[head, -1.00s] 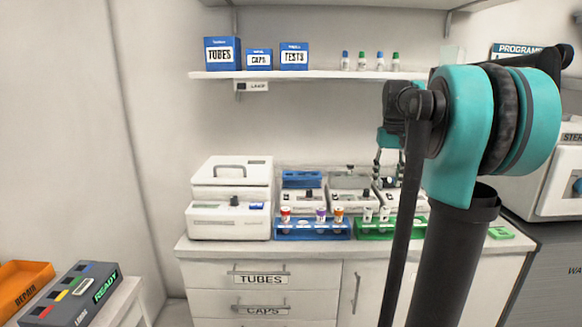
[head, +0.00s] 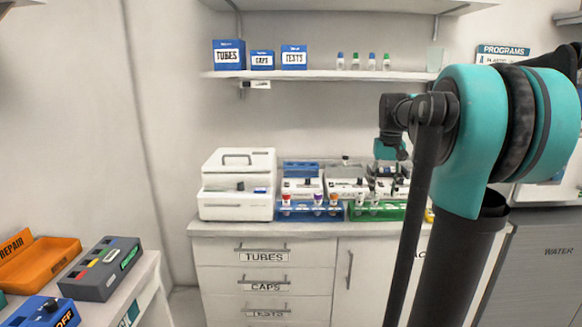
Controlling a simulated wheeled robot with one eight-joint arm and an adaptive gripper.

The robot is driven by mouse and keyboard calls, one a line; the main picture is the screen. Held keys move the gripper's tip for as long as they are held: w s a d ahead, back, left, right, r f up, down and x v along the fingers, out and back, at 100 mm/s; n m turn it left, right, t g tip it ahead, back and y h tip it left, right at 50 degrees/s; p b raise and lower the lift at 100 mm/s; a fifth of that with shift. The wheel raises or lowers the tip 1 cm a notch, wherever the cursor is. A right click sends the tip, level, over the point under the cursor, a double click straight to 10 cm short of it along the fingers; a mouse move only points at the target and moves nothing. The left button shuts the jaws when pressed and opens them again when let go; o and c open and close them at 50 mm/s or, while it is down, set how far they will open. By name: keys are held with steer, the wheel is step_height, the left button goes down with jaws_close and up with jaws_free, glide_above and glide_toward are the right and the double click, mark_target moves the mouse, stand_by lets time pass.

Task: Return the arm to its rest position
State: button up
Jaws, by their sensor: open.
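My arm stands at the right of the head view, with a large teal joint and a dark upright link. Its far end reaches over the counter (head: 215,229). My gripper (head: 388,182) hangs there, small and dark, below a teal wrist part, above or just behind the green tube rack (head: 392,212). It is open, and I see nothing held in it. Its fingertips are hard to make out against the machines behind.
A blue rack (head: 300,214) with capped tubes stands left of the green one. A white machine (head: 238,185) is at the counter's left. A shelf (head: 310,75) holds boxes and small bottles. An orange tray (head: 48,262) and a grey box (head: 102,268) are at lower left.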

steer(key=s+a+f+t, duration=0.2)
steer(key=s+a+f, duration=0.2)
steer(key=s+f, duration=0.6)
steer(key=s+a+f+n+t, duration=0.1)
steer(key=s+a+f, duration=0.4)
steer(key=s+f, duration=0.6)
step_height(320, 180, down, 5)
steer(key=shift+s+a+r+t, duration=0.1)
steer(key=shift+s+a+t, duration=0.1)
steer(key=shift+t, duration=0.2)
steer(key=shift+w+d, duration=0.1)
